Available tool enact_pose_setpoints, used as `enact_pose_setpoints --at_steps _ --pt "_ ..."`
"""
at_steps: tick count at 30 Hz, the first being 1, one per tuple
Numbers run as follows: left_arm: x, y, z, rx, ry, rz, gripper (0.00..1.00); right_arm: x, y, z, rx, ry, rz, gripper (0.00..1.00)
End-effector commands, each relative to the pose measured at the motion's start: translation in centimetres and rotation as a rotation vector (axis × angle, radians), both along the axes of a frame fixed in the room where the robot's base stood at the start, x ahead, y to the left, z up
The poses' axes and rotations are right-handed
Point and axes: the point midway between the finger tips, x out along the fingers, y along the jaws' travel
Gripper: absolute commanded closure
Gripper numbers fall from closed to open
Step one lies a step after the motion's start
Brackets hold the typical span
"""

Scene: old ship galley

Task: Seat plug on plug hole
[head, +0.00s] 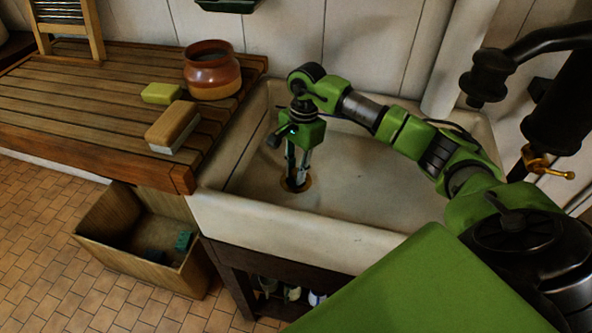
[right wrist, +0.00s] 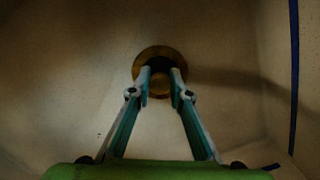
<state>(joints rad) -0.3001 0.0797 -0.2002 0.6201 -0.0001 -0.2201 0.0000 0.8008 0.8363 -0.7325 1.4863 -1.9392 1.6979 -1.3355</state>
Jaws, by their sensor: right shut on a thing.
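The plug hole with its brass ring (head: 308,184) is in the floor of the pale sink. It also shows in the right wrist view (right wrist: 160,50). My right gripper (head: 296,179) points straight down over it, fingertips at the ring. In the right wrist view the fingertips (right wrist: 161,74) are close together, shut on a small round thing, seemingly the plug (right wrist: 160,86), which looks dark and brassy. It lines up with the ring; the fingers partly hide it, and I cannot tell whether it sits in the hole. My left gripper is not in view.
The sink's front rim (head: 300,237) and walls surround the right gripper. A slatted wooden drainboard (head: 80,90) at left holds a brown pot (head: 212,72), a yellow sponge (head: 161,93) and a brush-like block (head: 173,127). A wooden crate (head: 110,248) stands on the tiled floor. A dark tap (head: 490,75) is at right.

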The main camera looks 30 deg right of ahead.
Motion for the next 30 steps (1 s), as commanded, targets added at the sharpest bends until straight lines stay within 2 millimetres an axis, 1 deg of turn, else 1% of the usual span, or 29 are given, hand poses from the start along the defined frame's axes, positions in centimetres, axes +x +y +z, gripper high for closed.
enact_pose_setpoints --at_steps 3,4,5,6,15,19,23,30 --pt "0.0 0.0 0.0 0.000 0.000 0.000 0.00 0.0 0.0 0.0 0.000 0.000 0.000 1.00" --pt "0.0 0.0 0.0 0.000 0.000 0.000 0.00 0.0 0.0 0.0 0.000 0.000 0.000 0.74" --pt "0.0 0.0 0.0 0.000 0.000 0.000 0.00 0.0 0.0 0.0 0.000 0.000 0.000 0.66" --pt "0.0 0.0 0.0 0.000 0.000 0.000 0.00 0.0 0.0 0.0 0.000 0.000 0.000 0.62" --pt "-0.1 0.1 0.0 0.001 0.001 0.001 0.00 0.0 0.0 0.0 0.000 0.001 0.000 0.62" --pt "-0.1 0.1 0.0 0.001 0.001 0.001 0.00 0.1 -0.1 0.8 -0.001 -0.001 0.000 0.62" --pt "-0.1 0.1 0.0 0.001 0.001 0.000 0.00 0.2 -0.5 3.0 -0.001 -0.004 -0.001 0.62" --pt "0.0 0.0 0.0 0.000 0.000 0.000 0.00 0.4 -1.1 8.2 -0.001 -0.004 -0.001 0.62"
